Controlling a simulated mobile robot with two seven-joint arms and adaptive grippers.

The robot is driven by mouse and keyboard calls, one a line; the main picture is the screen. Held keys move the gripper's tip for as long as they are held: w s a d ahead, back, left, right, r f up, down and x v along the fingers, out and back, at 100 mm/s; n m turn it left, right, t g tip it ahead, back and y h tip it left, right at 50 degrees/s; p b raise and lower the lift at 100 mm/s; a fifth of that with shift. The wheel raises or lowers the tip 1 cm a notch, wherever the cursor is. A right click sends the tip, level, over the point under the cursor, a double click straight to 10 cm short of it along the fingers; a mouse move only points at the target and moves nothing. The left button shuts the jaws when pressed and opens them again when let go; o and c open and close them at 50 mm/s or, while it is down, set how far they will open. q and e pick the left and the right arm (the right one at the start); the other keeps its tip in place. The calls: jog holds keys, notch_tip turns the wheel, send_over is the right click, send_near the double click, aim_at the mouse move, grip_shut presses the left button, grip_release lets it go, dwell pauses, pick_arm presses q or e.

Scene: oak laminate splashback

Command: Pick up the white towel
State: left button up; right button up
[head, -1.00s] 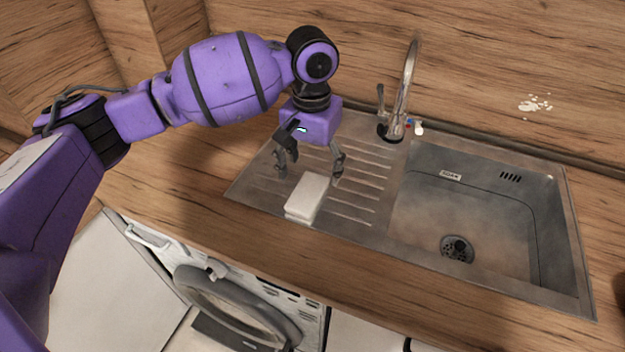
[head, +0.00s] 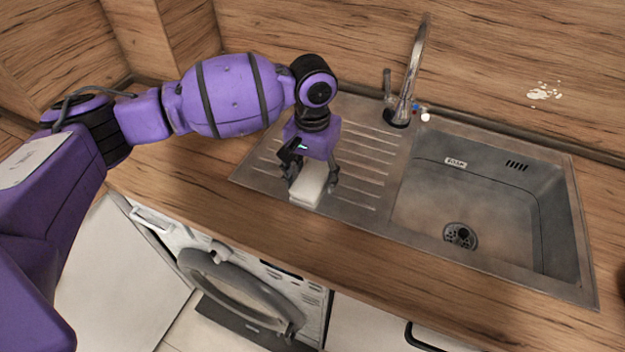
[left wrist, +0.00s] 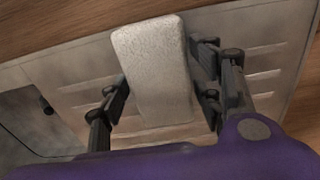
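The white towel (head: 309,186) is a small folded block lying on the ribbed drainboard of the sink, near its front edge. In the left wrist view the towel (left wrist: 153,62) stands between the two fingers. My left gripper (head: 312,187) is open and lowered around the towel, one finger on each side. In the left wrist view, the left finger seems to have a small gap to the towel, and the right finger (left wrist: 212,75) is close beside it; contact is hard to tell. My right gripper is not in view.
The steel sink unit (head: 361,212) has its basin (head: 470,200) at the right. A tall faucet (head: 404,85) rises at the back. A washing machine (head: 240,285) stands under the wooden counter (head: 210,205). The wooden splashback (head: 320,40) is behind.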

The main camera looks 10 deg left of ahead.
aim_at(313, 174)
pick_arm(q)
jog(key=c, duration=0.9)
jog(key=shift+r, duration=0.15)
jog(key=shift+r, duration=0.25)
notch_tip(313, 174, up, 2)
jog(key=shift+r, duration=0.1)
jog(key=s+r, duration=0.1)
jog(key=r, duration=0.1)
jog(key=s+d+r+p, duration=0.1)
jog(key=s+r, duration=0.2)
jog(key=r, duration=0.1)
jog(key=shift+s+d+r, duration=0.2)
jog(key=shift+s+d, duration=0.1)
jog(key=shift+d, duration=0.05)
jog(key=s+d+r+p, duration=0.2)
jog(key=s+d+r, duration=0.1)
jog(key=s, duration=0.5)
jog(key=shift+s+r, duration=0.3)
jog(key=shift+s, duration=0.05)
